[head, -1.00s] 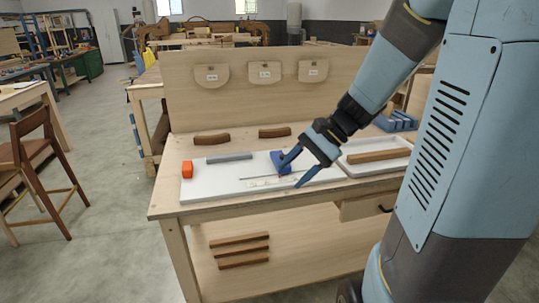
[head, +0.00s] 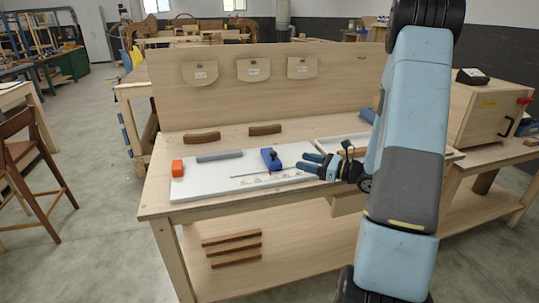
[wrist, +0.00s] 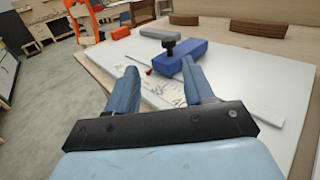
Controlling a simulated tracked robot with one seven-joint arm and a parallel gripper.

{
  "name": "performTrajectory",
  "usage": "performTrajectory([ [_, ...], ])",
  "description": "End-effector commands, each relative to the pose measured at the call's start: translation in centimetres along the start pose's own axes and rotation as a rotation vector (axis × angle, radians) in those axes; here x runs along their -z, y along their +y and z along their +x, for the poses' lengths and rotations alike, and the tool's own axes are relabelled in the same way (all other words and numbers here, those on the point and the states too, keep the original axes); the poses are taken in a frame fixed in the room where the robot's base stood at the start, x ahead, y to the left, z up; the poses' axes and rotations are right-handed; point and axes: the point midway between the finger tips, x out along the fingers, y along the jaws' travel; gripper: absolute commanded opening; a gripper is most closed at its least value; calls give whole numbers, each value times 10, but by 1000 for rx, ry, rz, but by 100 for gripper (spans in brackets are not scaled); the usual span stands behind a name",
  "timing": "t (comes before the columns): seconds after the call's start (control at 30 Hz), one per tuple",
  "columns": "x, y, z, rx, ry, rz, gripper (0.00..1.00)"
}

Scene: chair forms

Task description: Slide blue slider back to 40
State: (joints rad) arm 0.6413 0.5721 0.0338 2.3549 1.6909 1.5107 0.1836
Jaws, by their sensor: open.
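The blue slider (head: 271,159) sits on the white board (head: 215,189), right of the board's middle. In the wrist view the blue slider (wrist: 182,58) shows ahead of the fingers, with a black knob on top and a red tip at its near left end. A thin scale strip (wrist: 168,92) lies in front of it; its markings are too small to read. My gripper (head: 308,163) is open and empty, to the right of the slider in the head view and apart from it. In the wrist view my gripper (wrist: 160,80) has its two fingers spread, pointing toward the slider.
An orange block (head: 177,168) stands at the board's left end. A grey bar (head: 219,156) lies left of the slider. Two curved brown wood pieces (head: 203,137) lie behind the board. A tray (head: 325,143) stands to the right, partly behind my arm.

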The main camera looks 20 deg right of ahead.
Motion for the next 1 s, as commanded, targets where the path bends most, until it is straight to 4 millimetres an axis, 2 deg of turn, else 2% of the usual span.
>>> performTrajectory([
  [0.13, 8, -9, -3, 39, -14, 28, 52],
  [0.27, 8, -10, 6, 43, -16, 30, 52],
  [0.8, 6, -13, 96, 39, -15, 27, 52],
  [1.0, 6, -15, 121, 42, -15, 27, 52],
])
